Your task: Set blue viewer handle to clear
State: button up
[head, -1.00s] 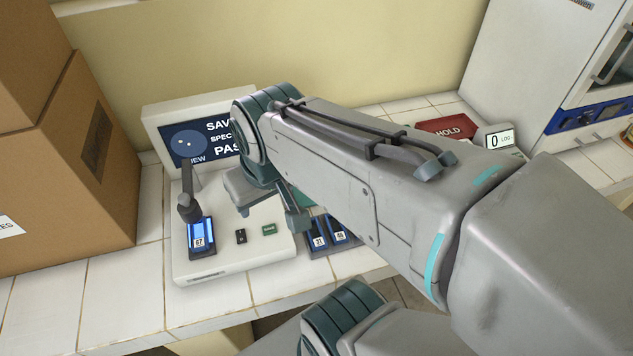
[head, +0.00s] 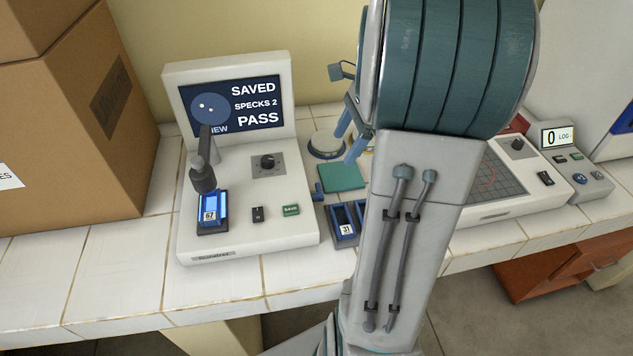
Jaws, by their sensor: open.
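The viewer (head: 222,247) is a white console on the bench. Its screen (head: 262,92) reads SAVED, SPECKS 2, PASS. A small blue handle (head: 318,190) sticks out at the viewer's right edge, beside a green pad; its setting cannot be read. A blue cassette marked 67 (head: 211,212) sits in the viewer under the dark viewing head (head: 202,178). A dark knob (head: 267,163) and a green SAVE button (head: 291,210) are on its top. My gripper (head: 346,143) is open and empty, above and right of the handle, apart from it. My arm hides part of the gripper.
A rack with blue cassettes (head: 345,232), one marked 31, stands right of the viewer, partly behind my arm. A round white dish-like item (head: 327,145) is behind the green pad (head: 342,177). Cardboard boxes (head: 75,150) stand at left. A gridded device (head: 492,180) is at right.

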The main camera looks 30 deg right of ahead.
aim_at(319, 190)
jog(key=x, duration=1.3)
jog(key=shift+a+f+b, duration=0.1)
jog(key=shift+f+b, duration=0.1)
jog(key=shift+b, duration=0.2)
jog(key=c, duration=1)
